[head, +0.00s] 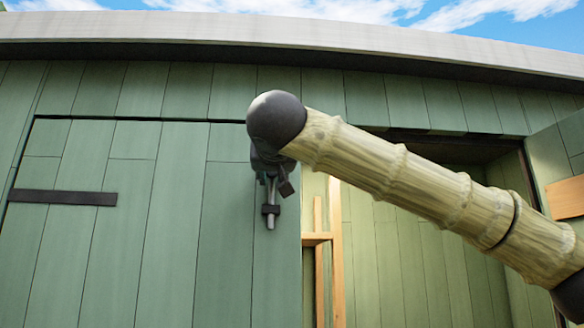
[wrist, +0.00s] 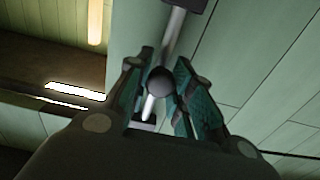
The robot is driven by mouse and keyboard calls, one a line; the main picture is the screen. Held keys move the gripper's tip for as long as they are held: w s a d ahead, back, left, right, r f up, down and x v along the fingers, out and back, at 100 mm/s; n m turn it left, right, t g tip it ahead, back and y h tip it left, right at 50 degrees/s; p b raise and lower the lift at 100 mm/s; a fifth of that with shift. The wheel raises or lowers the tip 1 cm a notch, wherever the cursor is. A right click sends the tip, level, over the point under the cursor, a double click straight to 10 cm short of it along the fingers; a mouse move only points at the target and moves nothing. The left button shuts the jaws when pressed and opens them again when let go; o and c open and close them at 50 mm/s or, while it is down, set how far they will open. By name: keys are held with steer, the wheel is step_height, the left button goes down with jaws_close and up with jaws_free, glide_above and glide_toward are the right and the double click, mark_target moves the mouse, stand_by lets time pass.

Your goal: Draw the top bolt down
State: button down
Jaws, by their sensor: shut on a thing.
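The top bolt is a grey metal rod (head: 271,222) running vertically through a dark bracket (head: 270,209) on the closed green door leaf (head: 180,220), near its right edge. In the wrist view the rod (wrist: 174,35) passes behind a round dark knob (wrist: 160,81), which sits between my fingers. My gripper (wrist: 160,88) is shut on the knob. In the head view my gripper (head: 283,186) is at the upper part of the bolt, just above the bracket; my wrist hides the bolt's upper end.
To the right of the leaf is an open doorway (head: 385,250) with wooden framing (head: 336,250) inside. Another green leaf (head: 550,160) stands open at the far right. A dark hinge strap (head: 62,197) crosses the closed leaf's left side. A pale roof edge (head: 300,32) runs above.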

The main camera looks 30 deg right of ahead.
steer(key=shift+w+f, duration=0.1)
steer(key=shift+f, duration=0.15)
steer(key=c, duration=1.5)
jaws_free()
steer(key=shift+o, duration=1.3)
steer(key=shift+d, duration=0.2)
steer(key=shift+a, duration=0.1)
steer(key=shift+s+a+r, duration=0.1)
steer(key=shift+s+a, duration=0.1)
steer(key=shift+s, duration=0.15)
steer(key=v, duration=1.1)
